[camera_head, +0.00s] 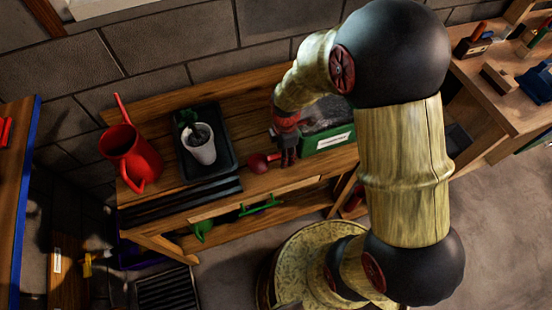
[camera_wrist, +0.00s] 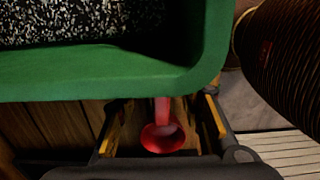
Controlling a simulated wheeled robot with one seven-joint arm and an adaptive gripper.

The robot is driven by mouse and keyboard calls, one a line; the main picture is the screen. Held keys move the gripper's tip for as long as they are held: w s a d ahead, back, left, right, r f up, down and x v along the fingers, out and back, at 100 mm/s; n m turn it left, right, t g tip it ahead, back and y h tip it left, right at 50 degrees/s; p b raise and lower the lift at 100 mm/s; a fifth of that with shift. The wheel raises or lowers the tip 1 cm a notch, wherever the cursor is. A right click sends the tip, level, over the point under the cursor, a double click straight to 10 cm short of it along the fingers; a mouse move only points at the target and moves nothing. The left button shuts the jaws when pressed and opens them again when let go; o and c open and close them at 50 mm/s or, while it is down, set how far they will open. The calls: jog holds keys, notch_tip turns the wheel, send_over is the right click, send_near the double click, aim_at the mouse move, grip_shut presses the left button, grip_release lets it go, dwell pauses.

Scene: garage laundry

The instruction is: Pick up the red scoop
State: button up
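The red scoop (camera_head: 260,162) lies on the wooden bench, at the left of the green bin. In the wrist view its red bowl (camera_wrist: 163,138) and a short length of handle show, and the handle runs up under the green bin's rim. My gripper (camera_head: 285,152) points down just right of the scoop's bowl in the head view. In the wrist view my gripper (camera_wrist: 160,122) is open, with one yellow-padded finger on each side of the scoop. Gaps show between both fingers and the scoop. I cannot tell how high the fingertips are above the bench.
The green bin (camera_head: 328,138), holding dark speckled material, stands close beside my gripper and fills the top of the wrist view (camera_wrist: 100,75). A black tray (camera_head: 226,160) with a white pot (camera_head: 200,148) and a red watering can (camera_head: 132,155) are to the left.

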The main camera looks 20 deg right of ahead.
jog(key=shift+c, duration=1.2)
grip_shut()
jog(key=shift+r, duration=0.15)
jog(key=shift+r, duration=0.25)
jog(key=r, duration=0.1)
jog(key=r+p, duration=0.1)
jog(key=r, duration=0.1)
jog(key=shift+s+r, duration=0.1)
jog(key=shift+s, duration=0.15)
jog(key=s+a+r+p, duration=0.2)
jog(key=s+r+p, duration=0.2)
jog(key=s+r, duration=0.5)
jog(key=s, duration=0.4)
jog(key=shift+s+a, duration=0.15)
jog(key=shift+a, duration=0.05)
